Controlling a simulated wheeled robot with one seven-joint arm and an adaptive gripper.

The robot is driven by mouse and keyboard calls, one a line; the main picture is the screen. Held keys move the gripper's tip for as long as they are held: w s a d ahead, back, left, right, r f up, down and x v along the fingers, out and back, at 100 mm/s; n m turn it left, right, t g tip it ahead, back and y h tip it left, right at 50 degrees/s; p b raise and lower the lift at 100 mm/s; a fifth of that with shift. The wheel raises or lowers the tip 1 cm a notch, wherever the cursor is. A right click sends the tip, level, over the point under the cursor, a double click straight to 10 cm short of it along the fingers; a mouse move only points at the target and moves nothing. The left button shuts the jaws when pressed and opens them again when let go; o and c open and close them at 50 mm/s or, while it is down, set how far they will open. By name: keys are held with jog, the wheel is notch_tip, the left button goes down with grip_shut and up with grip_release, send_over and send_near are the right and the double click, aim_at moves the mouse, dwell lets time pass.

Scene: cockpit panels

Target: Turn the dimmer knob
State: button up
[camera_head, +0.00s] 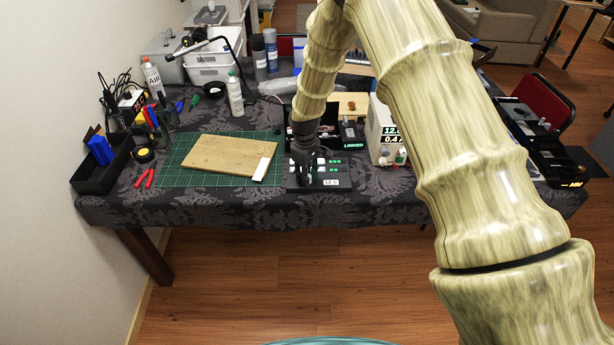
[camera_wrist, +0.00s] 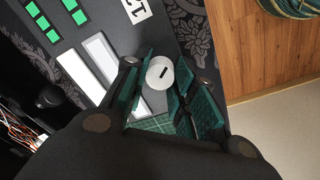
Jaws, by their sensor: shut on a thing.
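The dimmer knob (camera_wrist: 159,72) is a round white knob with a short black mark on its face, clear in the wrist view. It sits on a dark panel (camera_wrist: 70,12) with green lit indicators and white rockers. My gripper (camera_wrist: 163,88) is shut on the knob, with one green-padded finger on each side of it. In the head view my gripper (camera_head: 303,172) points down at the left part of the panel (camera_head: 335,186), which lies near the table's front edge. There my gripper hides the knob.
A green cutting mat (camera_head: 180,178) with a wooden board (camera_head: 228,155) lies left of the panel. A display reading LINKED (camera_head: 353,146) stands behind it. A power supply (camera_head: 385,130) stands to the right. Bottles and tools crowd the back left.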

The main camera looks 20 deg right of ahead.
jog(key=m, duration=0.6)
jog(key=shift+w+b, duration=0.1)
jog(key=shift+b, duration=0.25)
jog(key=shift+m, duration=0.3)
jog(key=o, duration=1)
jog(key=shift+o, duration=0.2)
notch_tip(320, 180, up, 12)
jog(key=shift+a, duration=0.15)
